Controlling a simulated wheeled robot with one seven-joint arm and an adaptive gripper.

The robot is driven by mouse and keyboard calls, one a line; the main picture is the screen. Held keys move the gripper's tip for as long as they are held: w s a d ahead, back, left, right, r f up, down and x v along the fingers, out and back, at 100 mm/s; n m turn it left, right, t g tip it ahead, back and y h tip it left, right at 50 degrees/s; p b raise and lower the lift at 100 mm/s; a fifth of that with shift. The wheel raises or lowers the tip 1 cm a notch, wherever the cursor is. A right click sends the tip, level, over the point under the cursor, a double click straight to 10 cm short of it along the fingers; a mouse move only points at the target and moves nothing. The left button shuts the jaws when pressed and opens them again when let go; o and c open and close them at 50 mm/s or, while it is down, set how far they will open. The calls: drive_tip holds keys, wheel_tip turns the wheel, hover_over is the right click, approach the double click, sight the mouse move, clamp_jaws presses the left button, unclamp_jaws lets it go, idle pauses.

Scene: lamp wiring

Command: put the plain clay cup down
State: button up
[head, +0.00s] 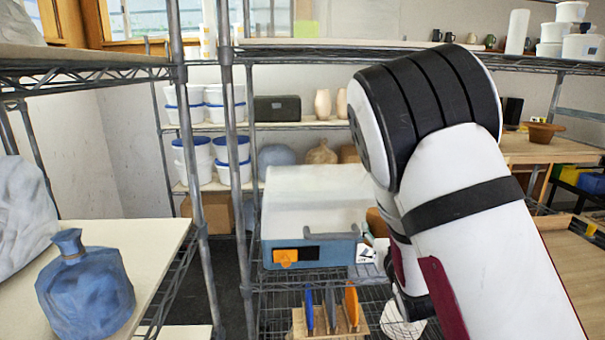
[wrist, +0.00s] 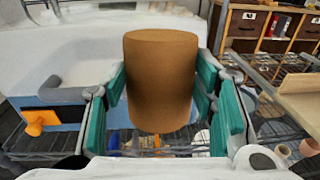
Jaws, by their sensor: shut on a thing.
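The plain clay cup (wrist: 160,65) is a smooth brown cylinder in the middle of the wrist view. My gripper (wrist: 160,95) is shut on it, with teal finger pads against its left and right sides. The cup is in front of a white and blue box and above a wire shelf. In the head view my arm hides most of the gripper, and I cannot clearly make out the cup there.
The white and blue box (head: 315,215) stands on the wire shelf, above a rack of coloured plates (head: 330,318). A blue jug (head: 85,290) sits on the left board. Small clay pots (wrist: 283,150) show at lower right in the wrist view. Metal shelf posts (head: 228,150) stand left of my arm.

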drive_tip(key=shift+a+r, duration=0.15)
drive_tip(key=s+f, duration=0.7)
drive_tip(key=f, duration=0.6)
drive_tip(key=shift+f, duration=0.15)
